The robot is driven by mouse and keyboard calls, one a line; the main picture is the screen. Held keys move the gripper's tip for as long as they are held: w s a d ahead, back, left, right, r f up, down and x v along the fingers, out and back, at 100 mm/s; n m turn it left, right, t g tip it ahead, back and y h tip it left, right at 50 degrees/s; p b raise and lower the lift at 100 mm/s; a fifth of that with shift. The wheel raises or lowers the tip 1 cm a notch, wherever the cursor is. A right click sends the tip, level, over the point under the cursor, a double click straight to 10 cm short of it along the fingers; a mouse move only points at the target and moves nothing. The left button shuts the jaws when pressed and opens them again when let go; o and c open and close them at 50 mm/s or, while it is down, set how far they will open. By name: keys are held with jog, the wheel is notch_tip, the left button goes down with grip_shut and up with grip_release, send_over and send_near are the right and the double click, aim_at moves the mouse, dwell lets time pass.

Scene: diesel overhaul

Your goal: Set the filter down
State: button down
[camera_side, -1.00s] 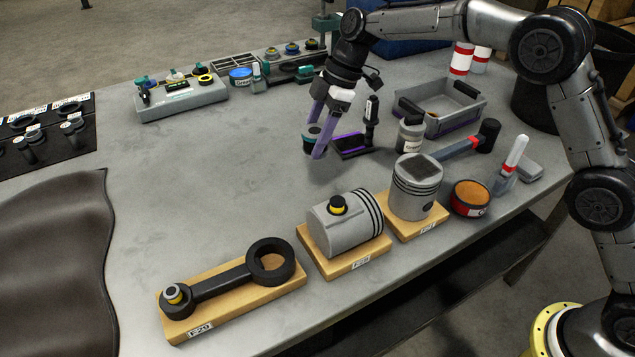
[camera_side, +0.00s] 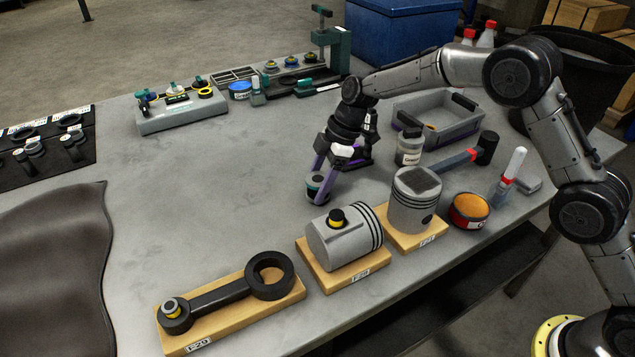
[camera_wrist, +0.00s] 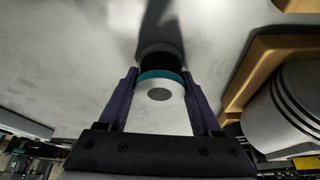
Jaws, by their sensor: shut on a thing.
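The filter (camera_side: 315,187) is a small cylinder with a grey-white end, a teal band and a black ribbed part. My gripper (camera_side: 328,180) is shut on it, with one purple finger on each side. In the side view it is low over the bench, just behind the piston on its wooden block; I cannot tell whether it touches the bench. In the wrist view the filter (camera_wrist: 161,82) sits between the fingertips of my gripper (camera_wrist: 162,95), over the grey bench top (camera_wrist: 70,85). A dark shadow runs beyond it.
A piston on its side (camera_side: 343,240) lies in front, and an upright piston (camera_side: 414,198) stands to the right. A labelled jar (camera_side: 409,148) and a grey bin (camera_side: 455,135) are behind on the right. A connecting rod (camera_side: 225,295) is at front left. The bench middle (camera_side: 210,190) is clear.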

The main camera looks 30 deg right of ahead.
jog(key=shift+c, duration=0.3)
grip_release()
jog(key=shift+f, duration=0.1)
jog(key=v, duration=1.2)
jog(key=shift+s+r, duration=0.1)
jog(key=shift+r, duration=0.15)
